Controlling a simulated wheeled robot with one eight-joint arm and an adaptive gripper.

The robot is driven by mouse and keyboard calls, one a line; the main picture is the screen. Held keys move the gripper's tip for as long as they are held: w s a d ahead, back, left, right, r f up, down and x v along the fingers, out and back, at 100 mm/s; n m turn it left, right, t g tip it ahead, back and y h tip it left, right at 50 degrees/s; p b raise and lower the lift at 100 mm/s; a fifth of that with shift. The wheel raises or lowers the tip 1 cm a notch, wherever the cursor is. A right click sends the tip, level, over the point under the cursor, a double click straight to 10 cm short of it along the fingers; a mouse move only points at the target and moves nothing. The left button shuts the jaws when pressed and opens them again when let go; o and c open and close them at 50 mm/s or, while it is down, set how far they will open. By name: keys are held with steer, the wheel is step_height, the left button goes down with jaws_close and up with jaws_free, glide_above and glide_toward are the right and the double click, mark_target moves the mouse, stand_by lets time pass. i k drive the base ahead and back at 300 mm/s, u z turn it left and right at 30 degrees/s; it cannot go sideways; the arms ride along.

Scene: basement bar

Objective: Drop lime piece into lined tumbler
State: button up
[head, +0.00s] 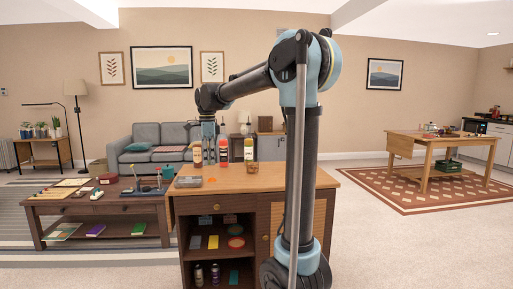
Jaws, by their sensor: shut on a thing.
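My gripper (209,158) points down over the left part of the wooden bar counter (285,178), in front of the bottles. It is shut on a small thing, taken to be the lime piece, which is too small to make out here.
A brown-and-cream bottle (196,154) and a red-and-dark bottle (223,151) stand close to my gripper. A grey flat box (188,182) lies at the counter's left end. The counter's front right is clear. A low table (100,197) with several items stands left.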

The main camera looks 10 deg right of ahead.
mark_target(252, 172)
steer(key=i, duration=0.95)
steer(key=z, duration=0.6)
